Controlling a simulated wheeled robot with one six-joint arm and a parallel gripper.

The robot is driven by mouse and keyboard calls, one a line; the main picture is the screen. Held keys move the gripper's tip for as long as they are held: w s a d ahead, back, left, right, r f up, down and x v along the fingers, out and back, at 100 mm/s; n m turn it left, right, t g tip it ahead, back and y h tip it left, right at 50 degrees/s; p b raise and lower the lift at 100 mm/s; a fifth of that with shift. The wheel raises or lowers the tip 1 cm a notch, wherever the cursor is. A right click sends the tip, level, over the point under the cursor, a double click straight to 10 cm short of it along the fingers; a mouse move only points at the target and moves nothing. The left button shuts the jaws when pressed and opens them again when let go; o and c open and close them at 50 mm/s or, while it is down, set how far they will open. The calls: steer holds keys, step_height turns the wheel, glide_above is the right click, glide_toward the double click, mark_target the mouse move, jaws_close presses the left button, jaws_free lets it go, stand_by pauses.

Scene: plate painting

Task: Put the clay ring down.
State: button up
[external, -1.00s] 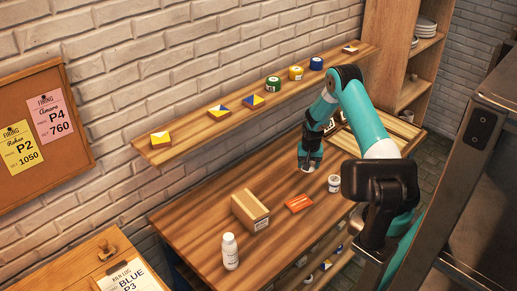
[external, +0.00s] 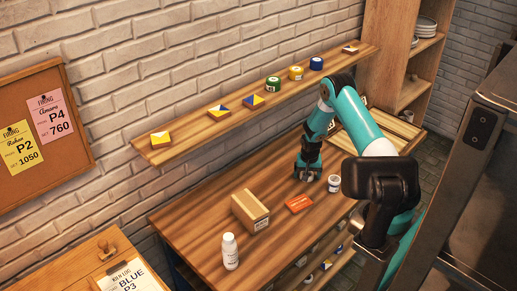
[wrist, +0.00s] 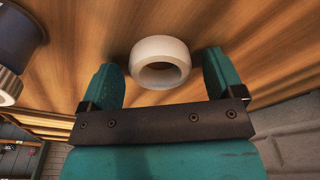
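The white clay ring (wrist: 160,58) shows in the wrist view, lying on the wooden table (external: 185,222) ahead of my gripper's palm. My gripper (wrist: 162,72) is open, with one teal finger on each side of the ring. A gap shows between the ring and each finger. In the external view my gripper (external: 307,176) points down, low over the back right part of the table. The ring cannot be made out there.
A small white jar (external: 334,183) stands close to the right of my gripper. An orange-red block (external: 299,204), a cardboard box (external: 250,211) and a white bottle (external: 230,251) are further left and forward. A wall shelf (external: 190,135) runs behind. The table's left part is clear.

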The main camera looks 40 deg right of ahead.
step_height(320, 180, up, 12)
steer(key=a+b, duration=0.1)
steer(key=b, duration=0.1)
steer(key=s+a+r+n+y, duration=0.1)
steer(key=s+a+r+n, duration=0.2)
steer(key=a+r, duration=0.45)
steer(key=s+a+r+n+y, duration=0.1)
steer(key=s+a+r+n, duration=0.3)
steer(key=a, duration=0.7)
steer(key=s+a+r+n+y, duration=0.1)
steer(key=s+a+r+n, duration=0.2)
steer(key=s, duration=0.3)
steer(key=s+a+r+n+y, duration=0.1)
steer(key=s+a+r+n, duration=0.2)
steer(key=s+a, duration=0.3)
steer(key=s+a+r+n+g+y, duration=0.1)
steer(key=s+a+r+n, duration=0.2)
steer(key=s+a, duration=0.2)
steer(key=shift+s+a+n, duration=0.25)
steer(key=shift+s+n, duration=0.15)
steer(key=shift+s, duration=0.6)
